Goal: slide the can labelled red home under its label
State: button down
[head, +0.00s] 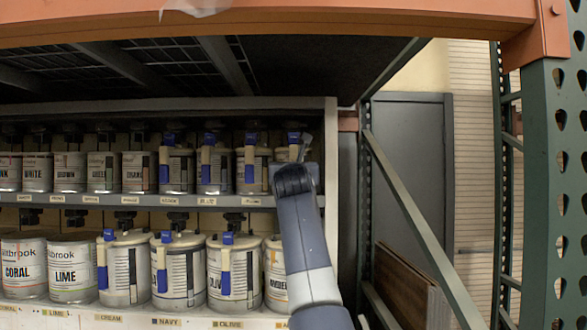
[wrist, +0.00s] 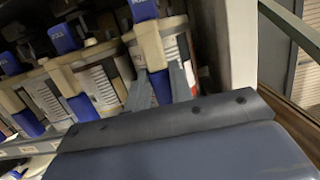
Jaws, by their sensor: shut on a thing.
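My gripper (head: 304,150) is at the right end of the upper shelf. In the wrist view its grey fingers (wrist: 160,84) are shut on the blue handle (wrist: 161,92) at the front of the rightmost upper can (wrist: 176,50). That can shows only partly beside my gripper in the head view (head: 281,155). It has a cream collar and a blue tag marked PULL on top. I cannot read its name, so I cannot tell from its label whether it is red. The shelf label below it is hidden behind my arm.
Several cans with blue handles stand close on its left, such as this one (head: 252,172). A white side panel (head: 331,160) closes the rack on the right. Lower cans, including LIME (head: 74,270), fill the shelf beneath. An orange beam (head: 270,18) crosses above.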

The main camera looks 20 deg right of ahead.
jog(key=shift+s+r, duration=0.1)
jog(key=shift+r, duration=0.05)
jog(key=c, duration=1.3)
grip_release()
jog(key=shift+o, duration=0.7)
jog(key=b+v, duration=0.7)
jog(key=v, duration=0.3)
jog(key=shift+s+f, duration=0.25)
jog(key=shift+s, duration=0.05)
jog(key=shift+w+r, duration=0.1)
jog(key=shift+w, duration=0.05)
